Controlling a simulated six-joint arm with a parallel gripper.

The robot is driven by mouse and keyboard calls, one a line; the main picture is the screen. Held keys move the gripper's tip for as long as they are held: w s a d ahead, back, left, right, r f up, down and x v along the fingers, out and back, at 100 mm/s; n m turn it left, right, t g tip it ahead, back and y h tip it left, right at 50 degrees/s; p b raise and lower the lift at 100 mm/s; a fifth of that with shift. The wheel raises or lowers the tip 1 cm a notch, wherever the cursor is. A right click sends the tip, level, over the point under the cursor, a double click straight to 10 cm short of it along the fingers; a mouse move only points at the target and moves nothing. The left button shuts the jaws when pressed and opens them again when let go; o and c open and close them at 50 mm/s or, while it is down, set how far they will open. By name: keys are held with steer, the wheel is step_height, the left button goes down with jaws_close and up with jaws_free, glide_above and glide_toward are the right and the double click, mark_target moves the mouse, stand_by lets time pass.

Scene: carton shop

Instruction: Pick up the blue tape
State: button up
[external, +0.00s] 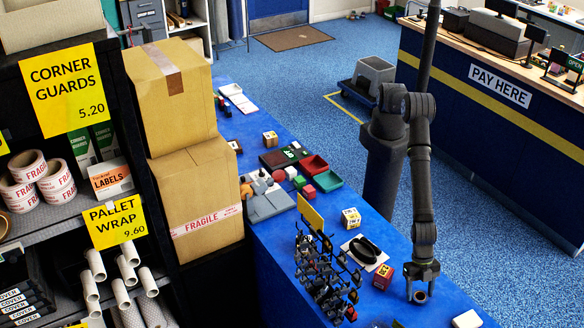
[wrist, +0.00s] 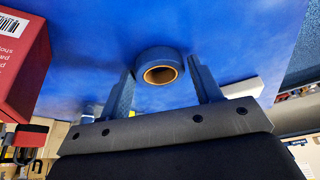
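The blue tape (wrist: 158,55) is a small roll with a tan core on the blue counter. In the wrist view it lies between the two fingers of my gripper, with a small gap showing on either side. My gripper (external: 422,286) is open and points down at the counter. In the external view the tape (external: 420,298) shows only as a small ring by the fingertips, partly hidden by them. I cannot tell the exact height of the fingers above the counter.
A red box (external: 384,275) stands just left of my gripper; it also shows in the wrist view (wrist: 22,65). A black tape dispenser (external: 366,250) on a white sheet and a rack of hanging items (external: 325,270) are further left. A white block (external: 467,319) lies to the lower right.

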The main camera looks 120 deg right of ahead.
steer(key=c, duration=0.6)
steer(key=shift+o, duration=0.2)
